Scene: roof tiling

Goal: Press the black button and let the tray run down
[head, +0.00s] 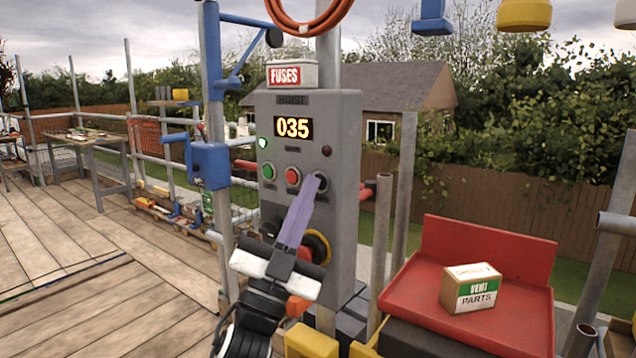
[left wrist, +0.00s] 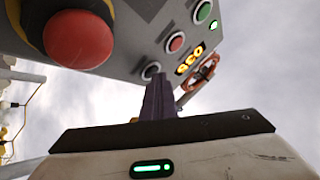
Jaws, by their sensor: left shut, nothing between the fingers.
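The grey hoist box (head: 345,215) stands upright with a lit display (head: 293,127) reading 035. Below it are a green button (head: 268,170), a red button (head: 293,176) and the black button (head: 321,180) at the right. My left gripper (head: 316,181) is shut and empty, its purple fingers pointing up at the black button. In the left wrist view the fingertips overlap the edge of the black button (left wrist: 151,70); I cannot tell whether it is pressed in. The red tray (head: 480,245) at right carries a VENT PARTS carton (head: 471,288). My right gripper is not in view.
A large red mushroom knob (left wrist: 78,38) sits on the box close to my left gripper. A blue crank bracket (head: 208,163) and grey posts stand left of the box. More posts (head: 397,210) stand between box and tray. The plank deck at left is mostly clear.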

